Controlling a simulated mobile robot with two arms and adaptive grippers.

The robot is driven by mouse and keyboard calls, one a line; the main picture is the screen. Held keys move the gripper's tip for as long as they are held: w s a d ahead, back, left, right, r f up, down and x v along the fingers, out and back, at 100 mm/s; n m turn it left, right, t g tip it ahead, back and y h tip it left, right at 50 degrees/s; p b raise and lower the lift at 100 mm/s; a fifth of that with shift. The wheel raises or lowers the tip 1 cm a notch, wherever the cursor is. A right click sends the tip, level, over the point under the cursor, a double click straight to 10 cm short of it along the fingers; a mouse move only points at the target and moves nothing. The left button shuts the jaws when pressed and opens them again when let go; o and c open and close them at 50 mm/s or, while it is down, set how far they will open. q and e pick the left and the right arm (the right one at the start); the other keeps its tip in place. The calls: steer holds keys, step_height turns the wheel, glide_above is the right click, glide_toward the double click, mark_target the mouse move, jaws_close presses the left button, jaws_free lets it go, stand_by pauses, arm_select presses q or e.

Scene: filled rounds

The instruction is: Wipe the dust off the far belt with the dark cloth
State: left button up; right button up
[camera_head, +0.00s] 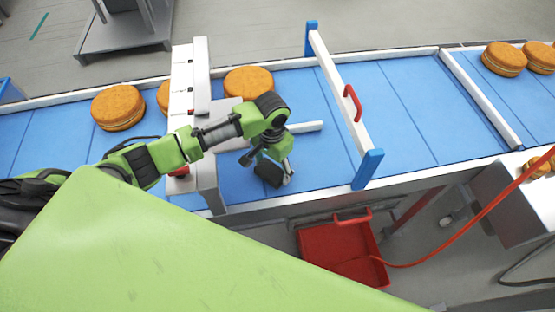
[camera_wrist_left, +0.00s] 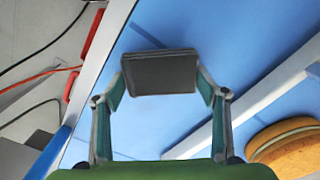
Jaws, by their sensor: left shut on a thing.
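The blue belt (camera_head: 400,100) runs across the head view and also fills much of the left wrist view (camera_wrist_left: 240,30). My left gripper (camera_head: 277,178) reaches down over the belt's near half, between two frames that span it. It is shut on a dark, flat, block-like piece, which I take to be the dark cloth (camera_head: 267,173). In the left wrist view the cloth (camera_wrist_left: 160,72) sits squarely between both fingertips, low over the belt; I cannot tell whether it touches. I cannot make out any dust. My right gripper is not in view.
A white frame (camera_head: 202,70) stands left of the gripper, and a white bar (camera_head: 305,127) lies beyond it. A blue-ended gate (camera_head: 338,85) with a red handle stands to the right. Orange-brown rounds (camera_head: 248,82) sit along the belt. A red bin (camera_head: 325,240) is below.

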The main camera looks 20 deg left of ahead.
arm_select(q)
steer(key=shift+w+d, duration=0.35)
steer(key=shift+w, duration=0.2)
steer(key=shift+w+r, duration=0.1)
steer(key=shift+w, duration=0.2)
steer(key=shift+a+r, duration=0.25)
steer(key=shift+r, duration=0.1)
steer(key=r, duration=0.3)
steer(key=shift+s+a+r, duration=0.1)
steer(key=shift+s+r, duration=0.1)
steer(key=shift+r, duration=0.5)
steer(key=shift+w+r, duration=0.1)
steer(key=shift+r, duration=0.15)
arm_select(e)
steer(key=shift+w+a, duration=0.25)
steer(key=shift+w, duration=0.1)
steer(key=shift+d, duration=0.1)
